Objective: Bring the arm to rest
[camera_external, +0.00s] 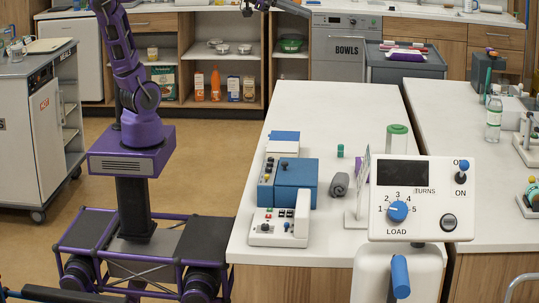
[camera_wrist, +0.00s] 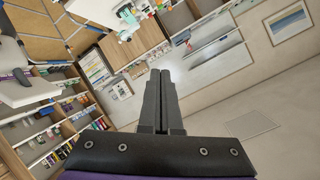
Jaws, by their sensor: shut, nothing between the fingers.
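My gripper (camera_wrist: 160,74) shows in the wrist view with its two dark fingers side by side and touching. Nothing is between them. The fingers point into open air, with the room tilted behind them. In the external view my purple arm rises from its base at the left and leaves the picture at the top. I cannot make out my gripper there for sure. A dark jointed piece (camera_external: 262,4) shows at the top edge, and I cannot tell what it belongs to.
A white-topped table (camera_external: 335,110) bears blue boxes (camera_external: 295,180), a grey roll (camera_external: 339,184) and a white machine with a LOAD dial (camera_external: 421,200). A grey trolley (camera_external: 35,130) stands left of my base. Open shelves (camera_external: 220,62) stand behind. The floor between is clear.

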